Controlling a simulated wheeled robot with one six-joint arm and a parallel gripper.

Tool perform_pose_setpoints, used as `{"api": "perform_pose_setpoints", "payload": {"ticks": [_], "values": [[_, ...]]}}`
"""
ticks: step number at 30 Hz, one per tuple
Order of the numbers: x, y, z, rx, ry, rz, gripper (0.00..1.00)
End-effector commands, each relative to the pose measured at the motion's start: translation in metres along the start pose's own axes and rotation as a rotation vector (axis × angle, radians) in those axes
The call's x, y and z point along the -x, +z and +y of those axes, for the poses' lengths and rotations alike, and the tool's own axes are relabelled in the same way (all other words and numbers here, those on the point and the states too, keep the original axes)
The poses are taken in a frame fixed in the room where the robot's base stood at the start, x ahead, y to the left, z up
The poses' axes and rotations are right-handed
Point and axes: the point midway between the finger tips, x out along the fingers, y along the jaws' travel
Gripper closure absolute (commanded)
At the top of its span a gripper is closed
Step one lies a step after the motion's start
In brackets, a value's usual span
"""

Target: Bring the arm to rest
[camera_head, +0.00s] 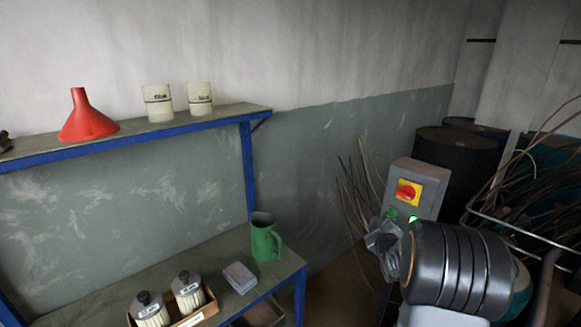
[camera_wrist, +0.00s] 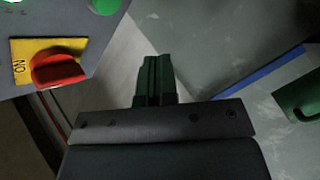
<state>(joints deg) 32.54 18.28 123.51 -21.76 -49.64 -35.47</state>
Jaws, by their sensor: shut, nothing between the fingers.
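My gripper (camera_wrist: 154,76) is shut and empty in the wrist view, its two fingers side by side. In the head view the end of my arm (camera_head: 384,240) is just in front of the lower part of a grey switch box (camera_head: 428,180). The box carries a red rotary switch (camera_head: 407,193) on a yellow plate. In the wrist view this red switch (camera_wrist: 60,68) is at the left, with "ON" readable on its plate, and my fingers are apart from it. A green button (camera_wrist: 106,4) shows at the top edge. The fingertips are hard to make out in the head view.
A blue-framed shelf (camera_head: 250,170) stands left, with a green jug (camera_head: 265,240), a grey stack (camera_head: 239,277) and filter-like canisters (camera_head: 188,292) below. A red funnel (camera_head: 86,117) and two cans are above. Dark drums (camera_head: 455,155) and tangled rods (camera_head: 530,185) crowd the right.

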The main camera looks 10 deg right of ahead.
Motion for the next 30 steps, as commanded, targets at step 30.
{"api": "perform_pose_setpoints", "payload": {"ticks": [30], "values": [[0.295,-0.141,-0.074,-0.597,-0.687,-1.096,1.0]]}}
